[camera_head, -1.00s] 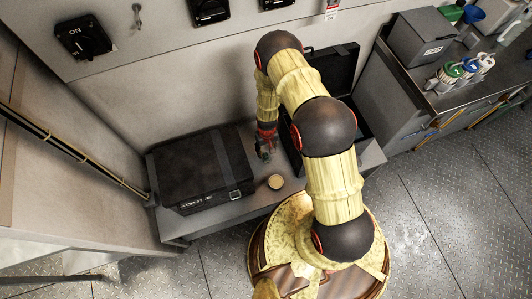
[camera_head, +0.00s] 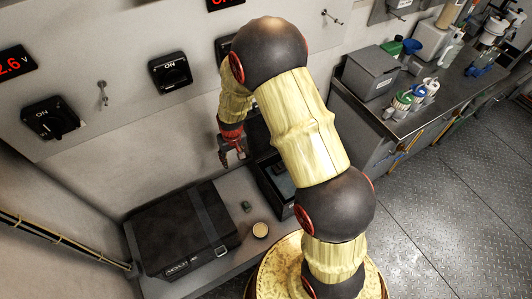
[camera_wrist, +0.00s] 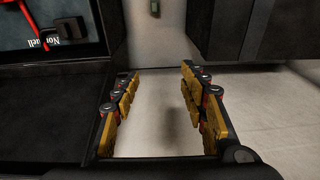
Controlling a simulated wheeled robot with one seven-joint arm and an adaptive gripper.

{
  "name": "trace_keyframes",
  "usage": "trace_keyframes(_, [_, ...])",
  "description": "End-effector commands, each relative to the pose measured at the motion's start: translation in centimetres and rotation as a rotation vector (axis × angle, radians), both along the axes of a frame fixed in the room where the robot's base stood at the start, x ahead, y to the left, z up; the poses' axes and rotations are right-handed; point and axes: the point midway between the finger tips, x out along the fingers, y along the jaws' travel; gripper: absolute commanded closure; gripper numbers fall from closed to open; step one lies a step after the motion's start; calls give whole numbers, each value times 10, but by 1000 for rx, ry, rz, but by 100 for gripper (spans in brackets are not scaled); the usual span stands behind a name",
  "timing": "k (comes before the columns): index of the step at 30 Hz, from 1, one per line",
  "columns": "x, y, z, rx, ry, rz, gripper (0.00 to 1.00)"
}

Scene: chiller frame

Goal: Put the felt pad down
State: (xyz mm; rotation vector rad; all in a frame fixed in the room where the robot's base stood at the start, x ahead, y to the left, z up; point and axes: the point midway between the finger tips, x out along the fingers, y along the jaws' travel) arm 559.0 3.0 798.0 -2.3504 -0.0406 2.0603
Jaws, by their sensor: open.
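A small grey-green block, which looks like the felt pad (camera_head: 246,207), lies on the grey bench (camera_head: 188,184) between the two black cases. It also shows at the top edge of the wrist view (camera_wrist: 154,8), apart from my fingers. My gripper (camera_head: 232,158) is raised above the bench, behind the pad. In the wrist view my gripper (camera_wrist: 160,76) is open, with nothing between its fingers but bare surface beyond.
A closed black case (camera_head: 170,233) stands left of the pad. An open black case (camera_head: 273,187) stands right, partly hidden by my arm. A round tan-topped object (camera_head: 260,230) sits in front of the pad. A wall panel with switches (camera_head: 170,73) rises behind.

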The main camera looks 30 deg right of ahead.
Motion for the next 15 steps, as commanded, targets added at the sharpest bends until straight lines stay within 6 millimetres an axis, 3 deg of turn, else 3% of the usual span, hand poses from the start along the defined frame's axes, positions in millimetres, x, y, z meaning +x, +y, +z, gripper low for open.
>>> trace_keyframes(1, [1,1,31,0,-24,1,57])
trace_keyframes(6, [-13,2,115,1,-78,1,57])
trace_keyframes(15, [-71,2,241,-3,-171,2,57])
